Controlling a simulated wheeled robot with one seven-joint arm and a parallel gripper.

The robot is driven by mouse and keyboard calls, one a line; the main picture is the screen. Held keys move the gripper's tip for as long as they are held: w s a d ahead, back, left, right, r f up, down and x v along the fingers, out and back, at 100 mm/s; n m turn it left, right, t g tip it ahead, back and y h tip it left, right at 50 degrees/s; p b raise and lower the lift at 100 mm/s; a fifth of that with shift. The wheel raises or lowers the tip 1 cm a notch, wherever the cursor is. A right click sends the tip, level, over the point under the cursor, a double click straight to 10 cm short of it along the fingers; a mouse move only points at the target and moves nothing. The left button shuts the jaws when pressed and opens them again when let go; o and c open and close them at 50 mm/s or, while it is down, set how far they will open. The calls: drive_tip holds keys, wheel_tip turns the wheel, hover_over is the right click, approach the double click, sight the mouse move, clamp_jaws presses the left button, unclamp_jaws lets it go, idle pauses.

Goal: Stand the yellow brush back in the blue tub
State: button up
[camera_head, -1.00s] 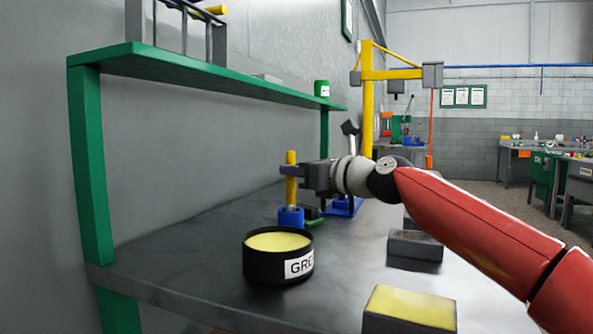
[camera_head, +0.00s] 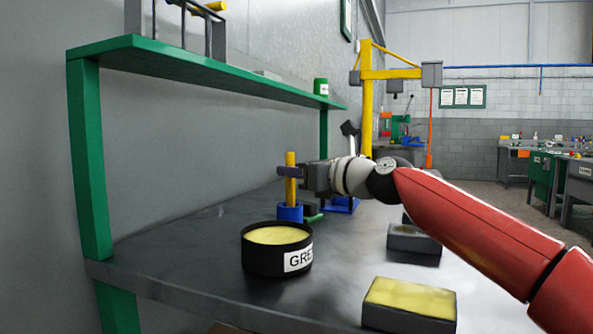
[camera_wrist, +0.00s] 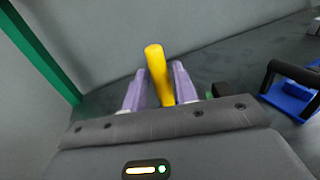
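The yellow brush (camera_head: 290,190) stands upright at the back left of the bench, its lower end hidden inside the blue tub (camera_head: 290,214). I cannot tell whether it rests on the tub's bottom. My gripper (camera_head: 289,171) reaches in from the right, its fingers around the upper part of the handle, with the handle's top above them. In the wrist view, the handle (camera_wrist: 159,72) lies between the two purple fingers (camera_wrist: 160,88), and it looks gripped. The tub is not clearly seen in that view.
A black grease tin (camera_head: 277,262) stands in front of the tub. A yellow-topped block (camera_head: 410,300) and a grey box (camera_head: 413,243) are at right. A blue-based tool (camera_head: 342,204) stands behind the gripper; it also shows in the wrist view (camera_wrist: 290,93). A green shelf (camera_head: 200,70) overhangs the bench.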

drive_tip(key=shift+o, duration=1.4)
drive_tip(key=shift+f, duration=0.25)
drive_tip(key=shift+r, duration=0.1)
